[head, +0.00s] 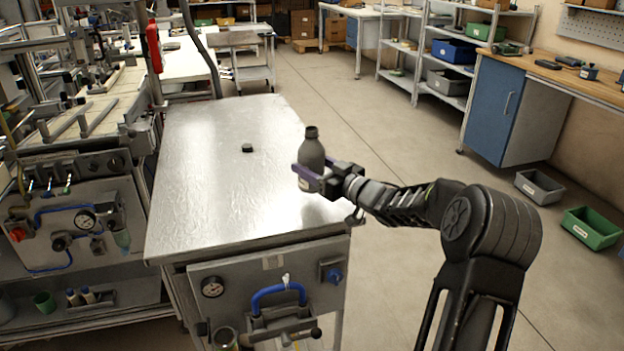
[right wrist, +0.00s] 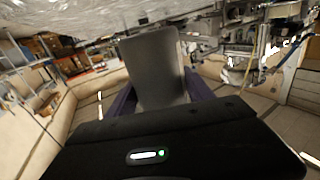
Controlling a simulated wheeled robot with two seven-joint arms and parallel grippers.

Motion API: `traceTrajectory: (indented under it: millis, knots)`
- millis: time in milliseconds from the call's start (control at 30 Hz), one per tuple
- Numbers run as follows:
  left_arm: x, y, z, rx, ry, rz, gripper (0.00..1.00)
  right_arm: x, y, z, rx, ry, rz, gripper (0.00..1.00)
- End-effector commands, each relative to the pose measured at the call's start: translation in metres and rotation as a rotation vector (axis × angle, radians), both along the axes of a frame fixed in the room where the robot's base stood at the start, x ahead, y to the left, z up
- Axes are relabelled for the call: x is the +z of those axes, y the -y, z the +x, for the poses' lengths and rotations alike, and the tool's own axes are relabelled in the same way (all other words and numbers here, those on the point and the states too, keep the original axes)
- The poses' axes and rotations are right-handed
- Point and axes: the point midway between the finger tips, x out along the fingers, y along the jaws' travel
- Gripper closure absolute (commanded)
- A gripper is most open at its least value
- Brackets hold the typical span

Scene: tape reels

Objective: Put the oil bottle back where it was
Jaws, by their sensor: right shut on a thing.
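The oil bottle (head: 312,152) is dark grey with a narrow black-capped neck. In the head view it stands upright at the right edge of the metal table (head: 200,190). My right gripper (head: 312,178) is shut around its lower body, reaching in from the right. In the right wrist view the bottle (right wrist: 152,70) fills the space between the purple fingers. My left gripper is not in view.
A small black cap-like object (head: 247,148) lies on the table, left of the bottle. The rest of the table top is bare. A machine bench with gauges (head: 85,220) stands close on the left. Grey (head: 538,187) and green (head: 592,228) bins sit on the floor at right.

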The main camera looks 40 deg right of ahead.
Motion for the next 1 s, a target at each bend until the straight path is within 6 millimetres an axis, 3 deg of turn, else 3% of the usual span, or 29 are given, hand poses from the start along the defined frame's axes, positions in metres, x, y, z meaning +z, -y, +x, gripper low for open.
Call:
traceTrajectory:
  millis: [133,400,833,867,1000]
  knots:
    - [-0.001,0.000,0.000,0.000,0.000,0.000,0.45,-0.003,0.000,0.000,0.000,0.001,0.001,1.00]
    - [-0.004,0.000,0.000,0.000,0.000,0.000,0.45,-0.036,0.000,0.000,0.001,0.001,0.002,1.00]
    - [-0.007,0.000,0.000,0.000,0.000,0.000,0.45,-0.041,0.000,0.000,0.000,0.002,0.000,1.00]
    - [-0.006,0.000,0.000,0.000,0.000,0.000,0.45,-0.041,0.000,0.000,0.000,-0.001,0.000,0.37]
    - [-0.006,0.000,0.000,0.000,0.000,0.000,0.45,-0.041,0.000,0.000,-0.001,-0.001,0.000,0.26]
